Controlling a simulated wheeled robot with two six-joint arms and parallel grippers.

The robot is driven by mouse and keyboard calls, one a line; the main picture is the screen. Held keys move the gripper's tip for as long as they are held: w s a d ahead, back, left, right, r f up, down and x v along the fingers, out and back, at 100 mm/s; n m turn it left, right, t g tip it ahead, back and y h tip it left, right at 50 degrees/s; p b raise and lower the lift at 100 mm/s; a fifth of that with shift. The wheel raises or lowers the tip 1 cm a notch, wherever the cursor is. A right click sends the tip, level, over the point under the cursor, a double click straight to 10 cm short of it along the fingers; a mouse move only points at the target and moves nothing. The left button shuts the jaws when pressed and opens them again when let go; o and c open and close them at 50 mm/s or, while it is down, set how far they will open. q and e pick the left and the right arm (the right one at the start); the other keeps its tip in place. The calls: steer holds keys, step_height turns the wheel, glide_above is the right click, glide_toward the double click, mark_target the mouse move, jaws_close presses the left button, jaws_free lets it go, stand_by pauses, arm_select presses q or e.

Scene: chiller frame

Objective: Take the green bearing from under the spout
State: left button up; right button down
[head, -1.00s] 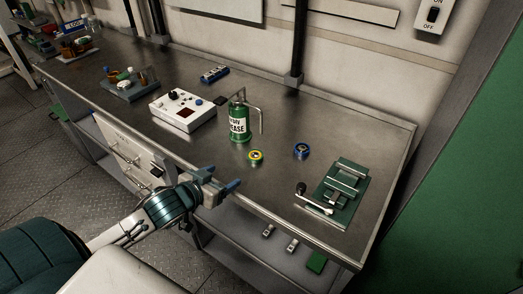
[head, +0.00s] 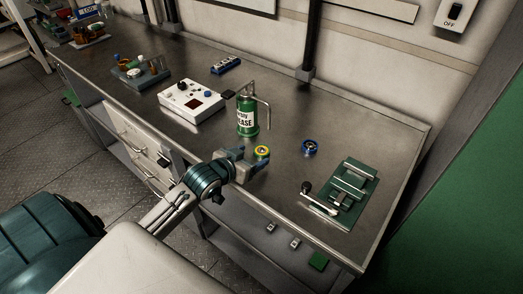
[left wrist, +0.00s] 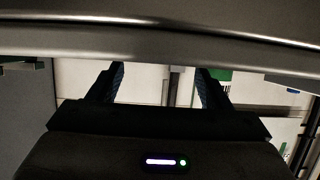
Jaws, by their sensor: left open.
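The green bearing (head: 262,152), a small ring with a yellow-green face, lies on the bench just in front of the green grease can (head: 246,115), below the end of its bent spout (head: 266,112). My left gripper (head: 243,161) is at the bench's front edge, just left of and nearer than the bearing. Its fingers overlap the bearing's near side in the picture; contact cannot be told. In the left wrist view its two fingers (left wrist: 161,72) are apart with nothing between them, and the bearing does not show. My right gripper is not in view.
A blue bearing (head: 309,147) lies to the right. A green fixture with a lever (head: 345,193) stands at the bench's right end. A white control box (head: 191,101) is left of the can. The bench edge (left wrist: 160,62) crosses the left wrist view.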

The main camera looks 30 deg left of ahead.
mark_target(261, 151)
arm_select(q)
steer(key=x, duration=0.3)
steer(key=shift+w+d+p, duration=0.2)
steer(key=shift+w+p, duration=0.05)
steer(key=shift+p, duration=0.05)
steer(key=c, duration=1.2)
